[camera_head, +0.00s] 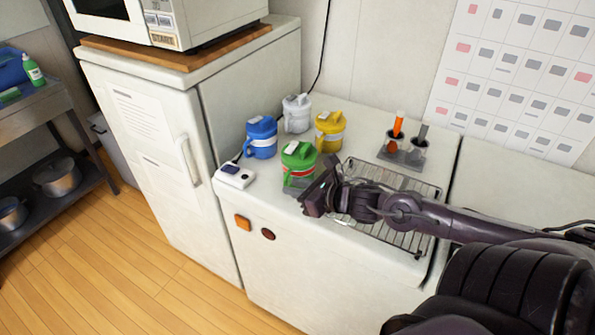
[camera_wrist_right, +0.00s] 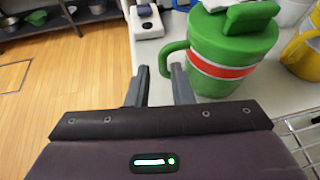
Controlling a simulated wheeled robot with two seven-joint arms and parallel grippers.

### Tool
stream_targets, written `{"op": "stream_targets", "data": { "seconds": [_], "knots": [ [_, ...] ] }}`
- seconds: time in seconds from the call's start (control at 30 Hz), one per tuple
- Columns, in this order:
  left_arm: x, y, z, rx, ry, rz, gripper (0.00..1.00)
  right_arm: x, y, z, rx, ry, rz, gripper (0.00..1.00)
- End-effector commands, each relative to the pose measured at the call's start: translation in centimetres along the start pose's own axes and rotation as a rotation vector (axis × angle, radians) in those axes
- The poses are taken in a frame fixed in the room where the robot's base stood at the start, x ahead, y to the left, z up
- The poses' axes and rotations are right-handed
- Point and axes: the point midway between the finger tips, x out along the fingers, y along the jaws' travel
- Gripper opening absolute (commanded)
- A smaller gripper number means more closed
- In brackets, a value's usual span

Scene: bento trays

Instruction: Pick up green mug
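The green mug (camera_head: 298,168) stands upright on the white counter, with a green lid and a red and white band. In the right wrist view, the green mug (camera_wrist_right: 235,50) is at the upper right with its handle pointing left. My right gripper (camera_head: 308,197) is low beside the mug, at its near right in the head view. In the wrist view, the right gripper's fingers (camera_wrist_right: 160,82) are apart with a visible gap. The handle is close to the right fingertip; whether they touch I cannot tell. My left gripper is out of view.
A blue mug (camera_head: 261,138), a white mug (camera_head: 296,114) and a yellow mug (camera_head: 330,132) stand close behind the green one. A small white device (camera_head: 235,177) is to its left. A wire rack (camera_head: 405,240) lies under my right arm. A holder (camera_head: 402,154) stands farther back.

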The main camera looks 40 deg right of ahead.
Motion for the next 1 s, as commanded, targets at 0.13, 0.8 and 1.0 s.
{"op": "stream_targets", "data": {
  "seconds": [0.13, 0.8, 1.0],
  "knots": [
    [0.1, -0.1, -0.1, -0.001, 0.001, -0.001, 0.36, 1.6, -0.2, 0.0, 0.000, -0.005, -0.003, 0.20],
    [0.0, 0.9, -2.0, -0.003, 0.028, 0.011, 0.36, 4.5, -0.2, -0.3, 0.000, 0.000, -0.001, 0.18],
    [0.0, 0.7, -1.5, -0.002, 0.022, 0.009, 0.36, 4.4, -0.2, -0.3, 0.000, 0.000, -0.001, 0.00]
  ]
}}
